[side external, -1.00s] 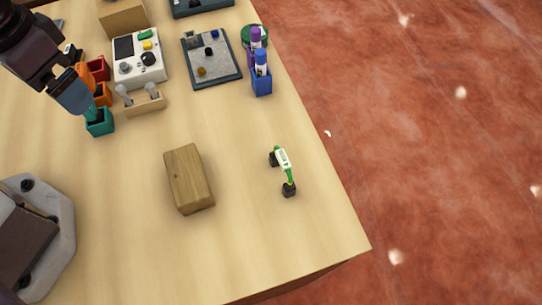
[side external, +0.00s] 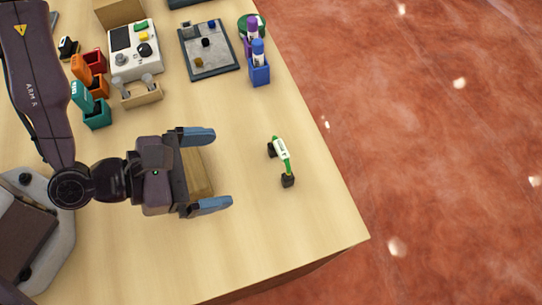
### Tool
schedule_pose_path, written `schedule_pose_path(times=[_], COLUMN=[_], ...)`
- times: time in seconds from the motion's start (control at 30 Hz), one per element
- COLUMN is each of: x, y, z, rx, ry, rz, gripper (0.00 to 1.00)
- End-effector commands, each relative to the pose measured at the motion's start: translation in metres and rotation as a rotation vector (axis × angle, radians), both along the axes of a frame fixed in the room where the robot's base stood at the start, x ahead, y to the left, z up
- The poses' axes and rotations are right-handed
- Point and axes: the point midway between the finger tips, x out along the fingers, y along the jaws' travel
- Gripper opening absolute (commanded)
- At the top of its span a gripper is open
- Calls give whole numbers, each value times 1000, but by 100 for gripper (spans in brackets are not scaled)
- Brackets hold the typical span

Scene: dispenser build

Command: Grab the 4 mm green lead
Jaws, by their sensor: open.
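The green lead (side external: 281,151) lies near the right edge of the table, with a white label on it and a black end piece at each end. The label's writing is too small to read, so I cannot confirm 4 mm. My gripper (side external: 219,171) is open and empty, with its two blue fingers pointing right toward the lead. It is to the left of the lead, with a clear gap between them. Its fingers appear on either side of a wooden block (side external: 198,173), which it partly hides; I cannot tell its height above the block.
Behind are a teal holder (side external: 97,118), orange and red holders, a wooden rack (side external: 142,96), a white device (side external: 133,62) and a grey tray (side external: 211,66). A blue holder (side external: 261,75) with a marker stands near the right edge. The table around the lead is bare.

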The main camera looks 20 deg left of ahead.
Motion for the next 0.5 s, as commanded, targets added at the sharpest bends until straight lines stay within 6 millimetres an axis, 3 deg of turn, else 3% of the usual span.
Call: schedule_pose_path(times=[0.17, 0.5], x=[10, 48], y=[1, -35], z=[5, -18], rx=[-98, -100], ry=[39, 43], rz=[89, 90], gripper=[96, 96])
